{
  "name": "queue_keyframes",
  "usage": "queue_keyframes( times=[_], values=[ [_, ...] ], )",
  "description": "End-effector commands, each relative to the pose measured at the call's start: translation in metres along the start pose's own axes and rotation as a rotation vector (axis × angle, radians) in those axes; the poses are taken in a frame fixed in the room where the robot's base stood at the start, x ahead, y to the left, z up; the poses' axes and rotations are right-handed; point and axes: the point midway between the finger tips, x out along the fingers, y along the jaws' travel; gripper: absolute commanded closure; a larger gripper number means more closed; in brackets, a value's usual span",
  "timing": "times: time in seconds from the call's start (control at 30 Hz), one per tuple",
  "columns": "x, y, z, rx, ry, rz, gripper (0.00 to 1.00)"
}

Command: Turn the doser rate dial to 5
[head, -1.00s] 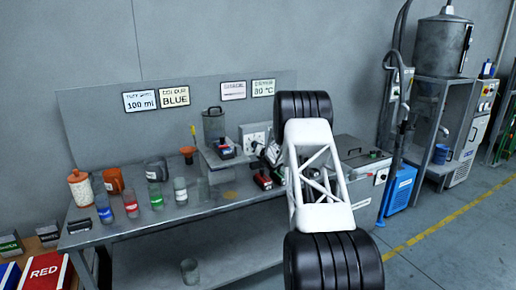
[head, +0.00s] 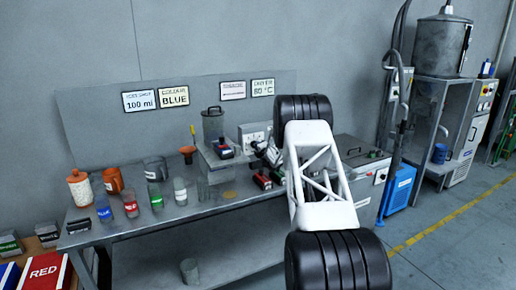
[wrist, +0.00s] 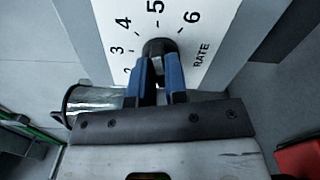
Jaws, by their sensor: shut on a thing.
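The doser rate dial's white face (wrist: 200,50) fills the top of the wrist view, with the numbers 2, 3, 4, 5 and 6 and the word RATE readable. The dark round knob (wrist: 158,46) sits below the 5. My gripper (wrist: 160,62) is shut on the knob, its blue-and-black fingers on either side. The fingers hide much of the knob, and I cannot tell where its pointer is. In the head view the dial's white plate (head: 252,134) stands on the bench, partly hidden by my arm.
A glass container (wrist: 95,102) lies left of the fingers in the wrist view. A grey canister (head: 212,124) stands left of the dial.

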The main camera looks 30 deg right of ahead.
Motion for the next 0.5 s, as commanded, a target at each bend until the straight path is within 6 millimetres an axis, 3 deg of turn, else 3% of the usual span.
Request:
queue_keyframes(
  times=[0.5],
  values=[
    [0.0002, -0.0003, 0.0001, 0.098, 0.0, 0.0, 1.0]
  ],
)
